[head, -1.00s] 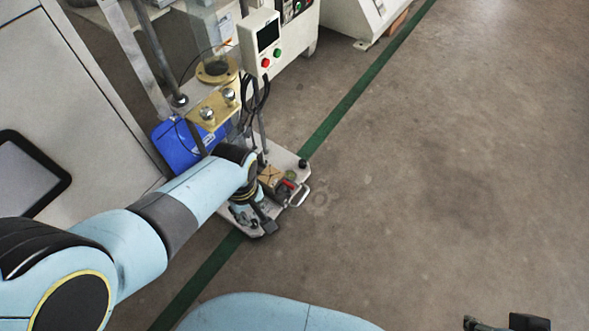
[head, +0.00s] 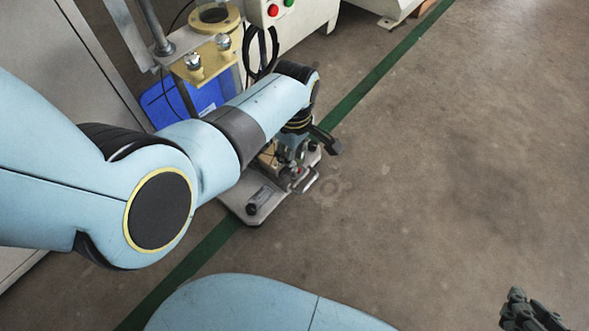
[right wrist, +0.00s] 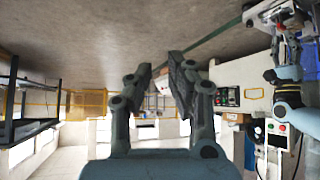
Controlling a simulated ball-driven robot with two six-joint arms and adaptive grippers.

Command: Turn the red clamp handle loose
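The red clamp handle is mostly hidden in the head view; only a small reddish patch (head: 296,171) shows just below my left gripper. My left gripper (head: 291,165) points down over the clamp area of the machine's base plate (head: 250,212). Its fingers are small and partly covered by its own wrist, so I cannot tell if they are open or touch the handle. My right gripper (head: 530,314) is far off at the lower right, over bare floor. In the right wrist view my right gripper (right wrist: 160,68) has its fingers apart with nothing between them.
A curved metal handle (head: 310,183) sticks out from the plate's right side. A brass-coloured plate with knobs (head: 208,55) and a blue box (head: 190,102) stand behind my left arm. A green floor line (head: 375,88) passes the machine. The floor (head: 450,170) on the right is clear.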

